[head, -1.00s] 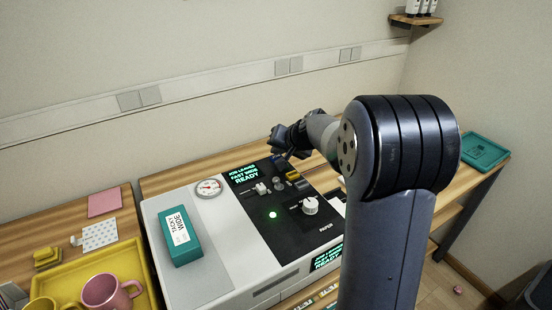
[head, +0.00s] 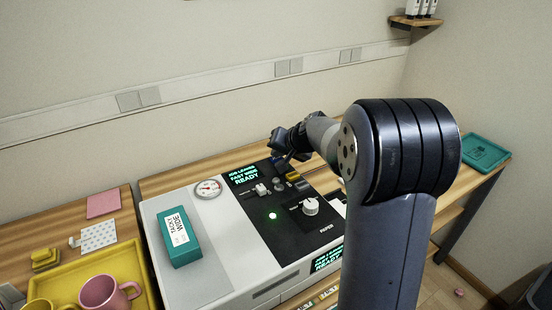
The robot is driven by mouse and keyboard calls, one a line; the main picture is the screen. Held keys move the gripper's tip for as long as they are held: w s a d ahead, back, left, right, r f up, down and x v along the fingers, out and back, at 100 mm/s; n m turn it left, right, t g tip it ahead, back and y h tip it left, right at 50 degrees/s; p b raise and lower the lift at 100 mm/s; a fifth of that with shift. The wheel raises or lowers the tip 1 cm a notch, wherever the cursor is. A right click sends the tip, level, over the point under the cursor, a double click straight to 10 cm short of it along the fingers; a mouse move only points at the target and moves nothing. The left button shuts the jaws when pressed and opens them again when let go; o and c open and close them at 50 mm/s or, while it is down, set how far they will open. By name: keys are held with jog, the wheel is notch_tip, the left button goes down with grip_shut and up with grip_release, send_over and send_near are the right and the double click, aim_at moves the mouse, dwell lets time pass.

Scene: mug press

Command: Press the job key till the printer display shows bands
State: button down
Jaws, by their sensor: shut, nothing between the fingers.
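The printer (head: 215,215) is a white machine with a black control panel (head: 287,232) on its right part. Its top display (head: 243,175) shows green text that ends in READY, with no bands. A second display (head: 328,258) on the front shows similar green text. The panel carries a lit green lamp (head: 273,216), a white knob (head: 310,206), a white slider and several small keys, one yellow (head: 293,176). I cannot tell which is the job key. My gripper (head: 281,160) is shut and empty, over the panel's back edge near the keys; its tips are partly hidden, so contact is unclear.
A teal box (head: 179,237) lies on the printer's left part beside a round gauge (head: 208,188). A yellow tray (head: 75,272) with pink mugs (head: 104,292) stands at left. A teal tray (head: 486,152) lies at far right. My arm hides the printer's right side.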

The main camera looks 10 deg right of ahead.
dwell(0.6)
jog(key=shift+r+p, duration=0.45)
jog(key=shift+r, duration=0.3)
notch_tip(320, 180, up, 5)
jog(key=p, duration=0.3)
dwell(0.8)
